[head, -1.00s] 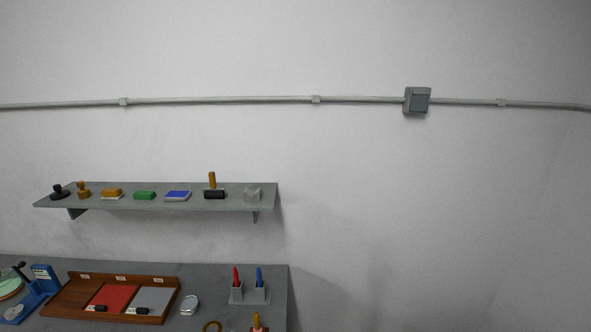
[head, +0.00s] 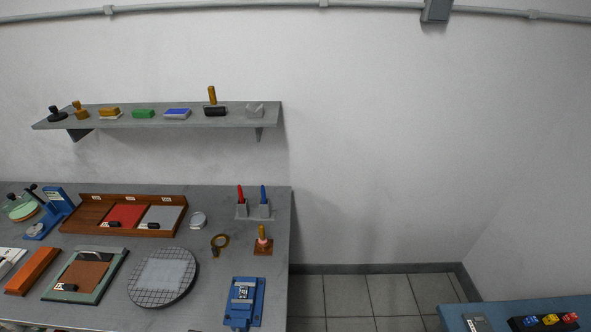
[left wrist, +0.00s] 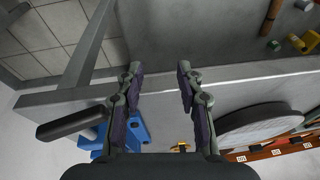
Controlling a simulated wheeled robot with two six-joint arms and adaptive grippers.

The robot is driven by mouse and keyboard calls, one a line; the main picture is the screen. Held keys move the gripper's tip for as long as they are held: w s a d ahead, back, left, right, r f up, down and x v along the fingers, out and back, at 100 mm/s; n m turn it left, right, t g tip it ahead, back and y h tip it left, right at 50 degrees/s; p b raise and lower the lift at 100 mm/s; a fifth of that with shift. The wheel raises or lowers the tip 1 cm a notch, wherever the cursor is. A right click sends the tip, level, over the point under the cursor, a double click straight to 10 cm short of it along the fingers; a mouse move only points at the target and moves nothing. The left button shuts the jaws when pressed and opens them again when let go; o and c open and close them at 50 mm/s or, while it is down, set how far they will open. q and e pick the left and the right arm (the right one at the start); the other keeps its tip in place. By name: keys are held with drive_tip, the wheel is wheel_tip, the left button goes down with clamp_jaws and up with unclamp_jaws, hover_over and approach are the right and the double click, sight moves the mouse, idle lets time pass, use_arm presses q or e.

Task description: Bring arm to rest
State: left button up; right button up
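My left gripper (left wrist: 160,70) shows only in the left wrist view. Its two fingers stand apart with nothing between them. Beyond the fingertips is a pale straight edge (left wrist: 240,76) of a grey surface. A blue device (left wrist: 140,132) shows low in that view, partly hidden behind the left finger. Neither of my arms shows in the head view, and my right gripper is in no view.
In the head view the grey workbench (head: 215,295) carries a round gridded plate (head: 163,277), a wooden tray (head: 187,204) and a blue device (head: 243,302). A wall shelf (head: 235,122) hangs above. A blue table (head: 455,316) stands lower right. Tiled floor (head: 345,296) lies between.

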use_arm(q)
drive_tip(key=s+a+f+g+b, duration=0.1)
drive_tip(key=s+f+b, duration=0.35)
drive_tip(key=f, duration=1.05)
drive_tip(key=s+a+f+b, duration=0.1)
drive_tip(key=s+f+b, duration=0.35)
drive_tip(key=f, duration=1.05)
drive_tip(key=s+f+b, duration=0.6)
drive_tip(key=s+f, duration=0.7)
drive_tip(key=f, duration=0.2)
drive_tip(key=shift+s+a+g, duration=0.15)
drive_tip(key=shift+a+g, duration=0.05)
drive_tip(key=shift+g, duration=0.2)
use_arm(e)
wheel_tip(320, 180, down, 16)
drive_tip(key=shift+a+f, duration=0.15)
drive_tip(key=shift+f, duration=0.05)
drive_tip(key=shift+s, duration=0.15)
